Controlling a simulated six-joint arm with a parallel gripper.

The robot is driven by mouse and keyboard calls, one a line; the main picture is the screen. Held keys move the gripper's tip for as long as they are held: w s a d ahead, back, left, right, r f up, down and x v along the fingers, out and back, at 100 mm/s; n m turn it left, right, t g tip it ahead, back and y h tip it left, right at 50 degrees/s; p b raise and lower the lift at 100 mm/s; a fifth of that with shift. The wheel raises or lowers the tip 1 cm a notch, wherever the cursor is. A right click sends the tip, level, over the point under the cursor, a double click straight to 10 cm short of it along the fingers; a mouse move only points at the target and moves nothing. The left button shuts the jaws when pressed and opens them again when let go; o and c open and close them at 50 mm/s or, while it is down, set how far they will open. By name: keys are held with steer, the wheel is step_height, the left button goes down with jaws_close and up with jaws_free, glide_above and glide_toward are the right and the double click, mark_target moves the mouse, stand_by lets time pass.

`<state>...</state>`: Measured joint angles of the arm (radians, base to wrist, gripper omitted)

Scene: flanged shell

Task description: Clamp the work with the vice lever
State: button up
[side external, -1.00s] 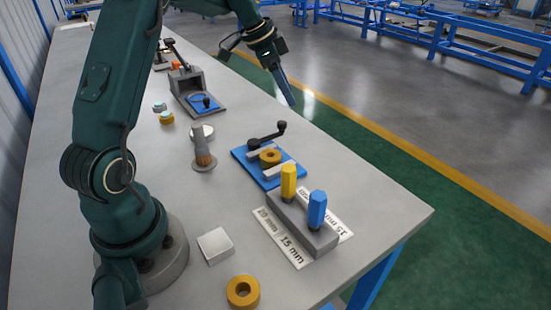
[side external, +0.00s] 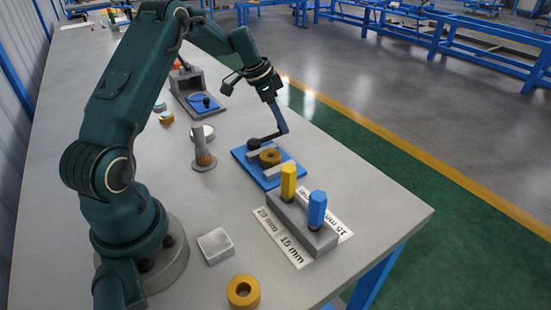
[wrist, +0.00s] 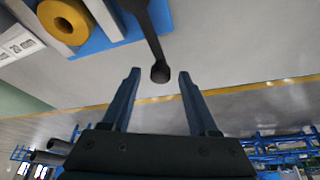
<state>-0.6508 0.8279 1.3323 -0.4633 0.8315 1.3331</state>
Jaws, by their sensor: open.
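The vice's blue base plate (side external: 241,156) lies on the bench, with a brass ring (side external: 270,157) between two pale grey jaw blocks (side external: 280,171). The vice's black lever (side external: 256,142) pivots at the plate's far side; in the side view my gripper hides its knob end. My gripper (side external: 282,131) is lowered over that end, fingers open. In the wrist view the lever's round knob (wrist: 160,72) shows between the two spread fingertips of my gripper (wrist: 160,74), with a gap on each side. The brass ring (wrist: 62,20) is at upper left there.
A grey block with yellow (side external: 288,182) and blue (side external: 316,208) hex-handled tools stands just in front of the vice. A loose brass ring (side external: 242,292) and grey block (side external: 215,246) lie nearer. The bench's right edge is close.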

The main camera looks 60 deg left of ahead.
jaws_close()
stand_by(1.3)
